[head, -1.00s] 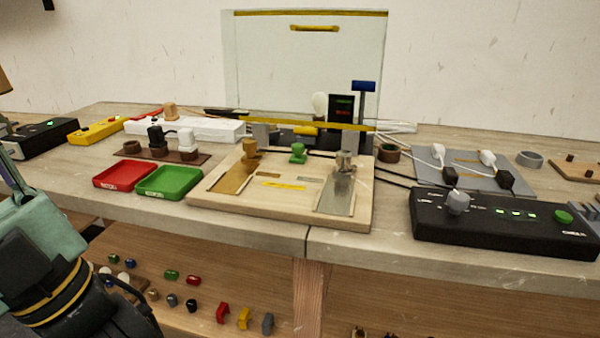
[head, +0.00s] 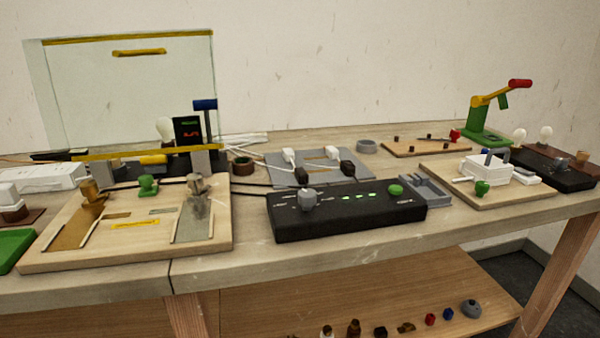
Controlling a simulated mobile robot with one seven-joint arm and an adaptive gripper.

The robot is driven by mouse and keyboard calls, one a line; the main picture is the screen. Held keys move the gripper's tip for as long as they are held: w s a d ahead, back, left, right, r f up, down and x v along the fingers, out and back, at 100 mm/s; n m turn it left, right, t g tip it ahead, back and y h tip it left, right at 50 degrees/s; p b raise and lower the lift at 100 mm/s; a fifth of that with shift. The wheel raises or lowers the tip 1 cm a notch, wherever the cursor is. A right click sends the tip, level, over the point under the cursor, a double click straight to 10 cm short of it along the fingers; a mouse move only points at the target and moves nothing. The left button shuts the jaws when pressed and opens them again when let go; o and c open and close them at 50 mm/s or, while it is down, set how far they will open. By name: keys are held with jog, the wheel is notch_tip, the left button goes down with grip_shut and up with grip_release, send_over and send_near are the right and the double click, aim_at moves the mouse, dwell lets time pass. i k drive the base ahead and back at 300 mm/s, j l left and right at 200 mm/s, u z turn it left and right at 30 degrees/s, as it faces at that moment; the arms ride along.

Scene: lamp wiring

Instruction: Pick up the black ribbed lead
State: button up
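Two black plug ends lie at the front of a grey mat (head: 275,160), one black plug (head: 301,175) at left and one black plug (head: 347,168) at right. Two white plugs (head: 289,156) lie behind them on the mat, with white cords running left. Dark cables (head: 245,186) run behind the wooden board toward the mat. I cannot tell at this size which black lead is ribbed. My gripper is not in view.
A black control box (head: 340,218) with a grey knob and green lights stands in front of the mat. The wooden board (head: 130,250) with two metal strips is left. A grey tray (head: 425,190), a light board with a white box (head: 488,172) and a green-and-red lever device (head: 487,120) are right.

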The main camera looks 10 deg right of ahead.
aim_at(347, 167)
jog(key=i+z, duration=0.15)
jog(key=z, duration=0.15)
jog(key=i+l+z, duration=0.1)
jog(key=z, duration=0.15)
jog(key=i, duration=0.75)
